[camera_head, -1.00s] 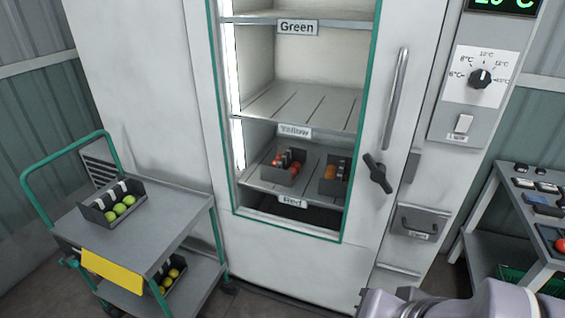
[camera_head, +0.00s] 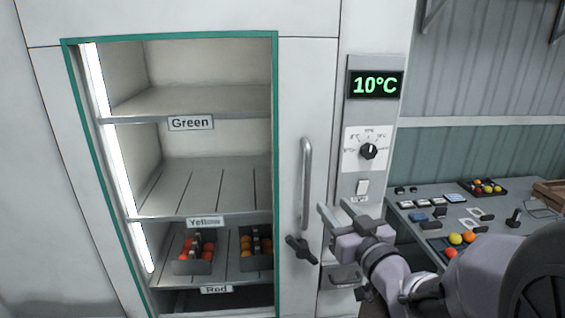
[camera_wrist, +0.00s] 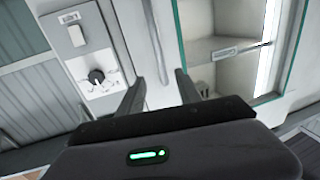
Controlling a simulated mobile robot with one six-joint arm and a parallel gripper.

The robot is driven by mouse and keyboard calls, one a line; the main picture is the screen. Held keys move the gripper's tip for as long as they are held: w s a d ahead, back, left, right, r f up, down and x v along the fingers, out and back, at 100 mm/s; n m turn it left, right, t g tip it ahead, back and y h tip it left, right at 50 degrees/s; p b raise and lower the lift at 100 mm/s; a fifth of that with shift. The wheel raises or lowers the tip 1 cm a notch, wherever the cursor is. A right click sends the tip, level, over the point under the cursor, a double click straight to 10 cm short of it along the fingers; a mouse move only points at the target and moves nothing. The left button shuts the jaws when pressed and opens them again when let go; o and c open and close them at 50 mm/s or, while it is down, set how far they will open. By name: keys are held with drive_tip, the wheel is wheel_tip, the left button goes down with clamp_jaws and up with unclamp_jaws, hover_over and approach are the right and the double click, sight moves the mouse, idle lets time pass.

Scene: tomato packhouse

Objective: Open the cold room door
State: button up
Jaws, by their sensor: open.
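The cold room door (camera_head: 305,110) is white with a green-framed glass window, and it looks shut. A vertical grey bar handle (camera_head: 306,183) is on its right side, with a black turn latch (camera_head: 300,249) below it. My gripper (camera_head: 346,214) is open and empty, in front of the control panel and to the right of the handle, apart from both as far as I can tell. In the wrist view my gripper's two fingers (camera_wrist: 159,88) are spread, and part of the bar handle (camera_wrist: 158,50) shows beyond them.
Shelves labelled Green, Yellow and Red show through the window, with crates of red (camera_head: 193,255) and orange (camera_head: 257,247) tomatoes low down. The control panel has a 10°C display (camera_head: 375,85), a dial (camera_head: 369,151) and a switch (camera_head: 362,187). A cluttered workbench (camera_head: 410,215) stands at the right.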

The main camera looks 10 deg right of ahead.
sight(309, 177)
drive_tip(key=w+a, duration=0.1)
drive_tip(key=w, duration=0.4)
drive_tip(key=w+a, duration=0.1)
drive_tip(key=w, duration=0.5)
drive_tip(key=w+a, duration=0.1)
drive_tip(key=w, duration=0.4)
drive_tip(key=shift+w+a+p, duration=0.1)
drive_tip(key=shift+w+p, duration=0.1)
drive_tip(key=shift+p, duration=0.15)
clamp_jaws()
idle(0.3)
